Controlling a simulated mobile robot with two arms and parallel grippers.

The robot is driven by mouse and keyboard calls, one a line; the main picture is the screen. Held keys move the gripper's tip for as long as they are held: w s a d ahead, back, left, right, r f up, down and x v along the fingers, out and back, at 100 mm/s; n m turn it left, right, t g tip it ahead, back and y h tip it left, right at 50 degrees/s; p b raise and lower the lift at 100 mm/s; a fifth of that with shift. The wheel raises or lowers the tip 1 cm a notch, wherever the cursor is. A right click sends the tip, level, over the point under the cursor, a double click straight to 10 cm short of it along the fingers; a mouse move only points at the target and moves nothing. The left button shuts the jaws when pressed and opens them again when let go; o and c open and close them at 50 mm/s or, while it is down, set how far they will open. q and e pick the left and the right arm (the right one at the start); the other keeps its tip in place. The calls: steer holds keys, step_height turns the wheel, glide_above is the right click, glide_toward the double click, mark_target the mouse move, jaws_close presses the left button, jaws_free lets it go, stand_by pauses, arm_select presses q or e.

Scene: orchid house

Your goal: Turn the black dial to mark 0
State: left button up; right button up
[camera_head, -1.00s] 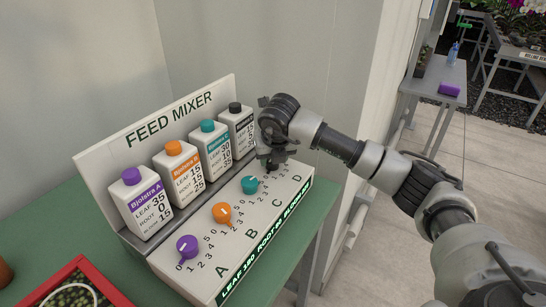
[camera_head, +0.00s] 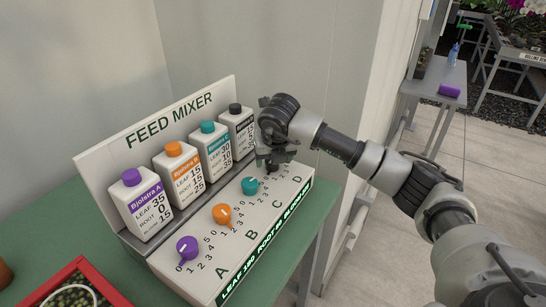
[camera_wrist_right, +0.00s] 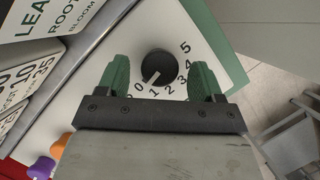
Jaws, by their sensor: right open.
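My right gripper (camera_wrist_right: 161,78) is open, with one green finger on each side of the dial and a gap visible on both sides. In the head view my right gripper (camera_head: 274,163) is over column D and hides the dial. My left gripper is out of view.
Teal (camera_head: 250,185), orange (camera_head: 222,213) and purple (camera_head: 187,247) dials sit along the same panel. Several white bottles stand behind them against the sign board (camera_head: 152,123). A red tray (camera_head: 106,292) lies on the green table (camera_head: 48,233) at front left.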

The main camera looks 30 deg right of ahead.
steer(key=v, duration=1)
steer(key=shift+s+r, duration=0.15)
steer(key=shift+r, duration=0.1)
